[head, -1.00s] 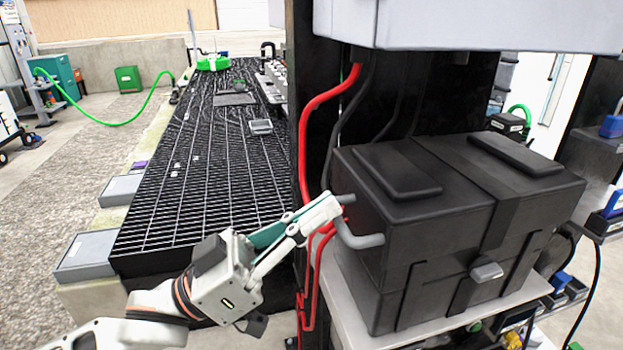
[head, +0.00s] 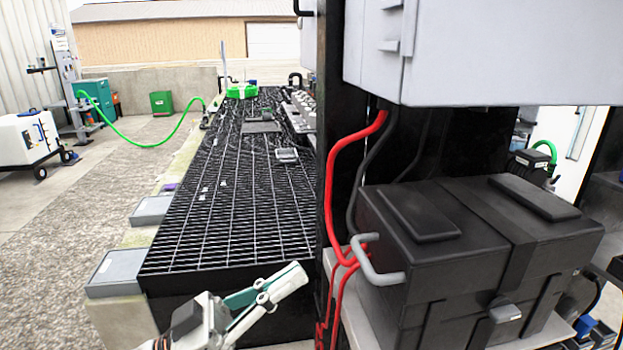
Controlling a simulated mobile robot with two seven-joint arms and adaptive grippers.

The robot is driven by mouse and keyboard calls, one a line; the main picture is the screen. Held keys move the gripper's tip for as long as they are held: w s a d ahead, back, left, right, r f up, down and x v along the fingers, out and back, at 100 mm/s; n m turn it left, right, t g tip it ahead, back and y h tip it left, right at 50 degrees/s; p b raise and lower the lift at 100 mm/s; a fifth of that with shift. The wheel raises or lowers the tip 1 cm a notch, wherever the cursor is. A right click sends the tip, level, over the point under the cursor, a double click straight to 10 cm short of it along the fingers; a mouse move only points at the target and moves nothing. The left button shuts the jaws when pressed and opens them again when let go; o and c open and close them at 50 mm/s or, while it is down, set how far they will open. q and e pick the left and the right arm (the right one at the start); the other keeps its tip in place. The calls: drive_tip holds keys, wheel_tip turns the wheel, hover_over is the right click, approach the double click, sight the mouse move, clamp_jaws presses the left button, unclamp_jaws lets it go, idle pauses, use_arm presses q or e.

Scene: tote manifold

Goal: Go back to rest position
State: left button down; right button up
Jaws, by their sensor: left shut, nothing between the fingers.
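My left gripper (head: 292,280) is low in the head view, in front of the near edge of the black grating. Its fingers are together, with nothing between them. It is to the left of the black case (head: 480,255) and its grey side handle (head: 376,265), apart from both. Only the front of my left arm shows at the bottom edge. My right gripper is not in view.
The black case stands on a pale shelf (head: 352,317) at right. Red cables (head: 338,190) run down a black post beside it. A grey cabinet (head: 480,60) hangs above. The grating (head: 225,225) fills the middle; open floor (head: 60,220) lies left.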

use_arm(q)
drive_tip(key=a+f+n+t+y+p, duration=0.3)
drive_tip(key=f+y, duration=0.3)
drive_tip(key=f, duration=0.3)
drive_tip(key=a+f+n+t+y+p, duration=0.2)
drive_tip(key=f+n+t+y+p, duration=0.3)
drive_tip(key=f, duration=0.4)
drive_tip(key=s+a+f+g+y+p, duration=0.1)
drive_tip(key=s+a+f+g+y, duration=0.2)
drive_tip(key=s+f, duration=0.5)
drive_tip(key=s+a+f+g+y, duration=0.3)
drive_tip(key=s+a+f+y, duration=0.2)
drive_tip(key=s+a+f, duration=0.3)
wheel_tip(320, 180, down, 4)
drive_tip(key=shift+s+r+p, duration=0.2)
drive_tip(key=shift+r+p, duration=0.05)
drive_tip(key=shift+p, duration=0.15)
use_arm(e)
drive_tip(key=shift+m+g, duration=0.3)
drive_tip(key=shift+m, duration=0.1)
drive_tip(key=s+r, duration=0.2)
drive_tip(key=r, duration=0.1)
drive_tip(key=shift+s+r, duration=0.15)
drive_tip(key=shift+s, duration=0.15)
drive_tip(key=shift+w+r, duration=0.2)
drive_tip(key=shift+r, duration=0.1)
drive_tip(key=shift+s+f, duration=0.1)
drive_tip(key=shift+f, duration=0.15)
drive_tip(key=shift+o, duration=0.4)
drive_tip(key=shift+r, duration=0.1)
